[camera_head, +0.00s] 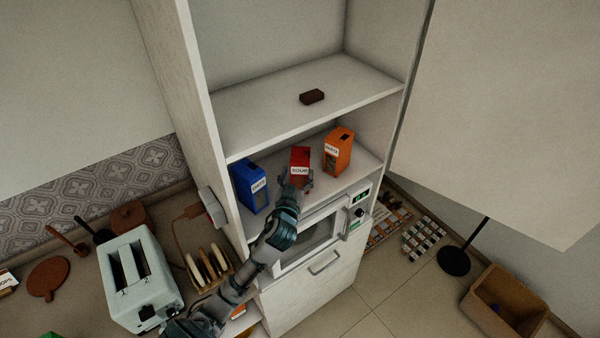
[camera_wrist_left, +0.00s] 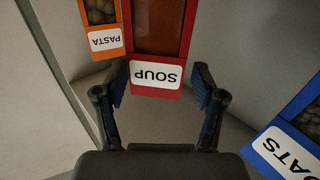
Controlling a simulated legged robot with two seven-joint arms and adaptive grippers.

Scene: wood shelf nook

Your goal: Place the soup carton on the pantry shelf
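The red soup carton (camera_head: 300,154) is upright on the pantry shelf (camera_head: 336,180), between two other cartons. In the left wrist view the soup carton (camera_wrist_left: 158,30) fills the top middle, its white SOUP label upside down. My left gripper (camera_head: 297,182) is in front of the carton's lower front. In the wrist view its two fingers (camera_wrist_left: 161,88) are spread apart, near the carton's two sides, with a visible gap at the right. The carton's base is partly hidden by the gripper in the head view. My right gripper is not in view.
A blue oats carton (camera_head: 250,187) stands to the left and an orange pasta carton (camera_head: 338,150) to the right. The shelf above holds a small brown block (camera_head: 312,97). A microwave (camera_head: 318,235) is below. A toaster (camera_head: 138,275) and bread rack (camera_head: 208,268) stand at left.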

